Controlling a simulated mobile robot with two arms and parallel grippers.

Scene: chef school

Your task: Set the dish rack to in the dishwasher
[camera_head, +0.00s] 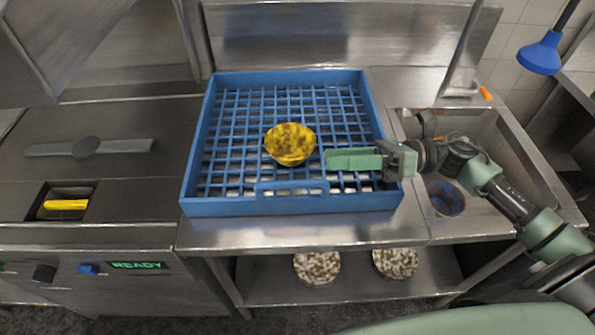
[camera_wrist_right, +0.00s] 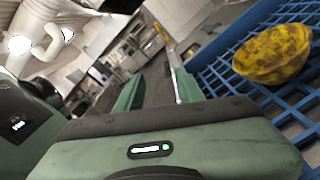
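The blue dish rack (camera_head: 290,205) sits on the steel counter, right of the dishwasher. A yellow bowl with dark stains (camera_head: 290,143) stands upright in the rack; it also shows in the right wrist view (camera_wrist_right: 272,55). The dishwasher (camera_head: 100,190) at the left looks open, with a wash arm (camera_head: 88,147) across its dark bed and a green READY display. My right gripper (camera_head: 326,158) is above the right part of the rack, its fingers pointing left towards the bowl. In the right wrist view its fingers (camera_wrist_right: 155,90) are apart with nothing between them. My left gripper is out of view.
A sink (camera_head: 495,135) lies right of the rack, under my right arm. A blue spray head (camera_head: 540,53) hangs at the upper right. Two speckled round items (camera_head: 317,267) (camera_head: 395,262) are on the shelf below. The dishwasher bed left of the rack is free of dishes.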

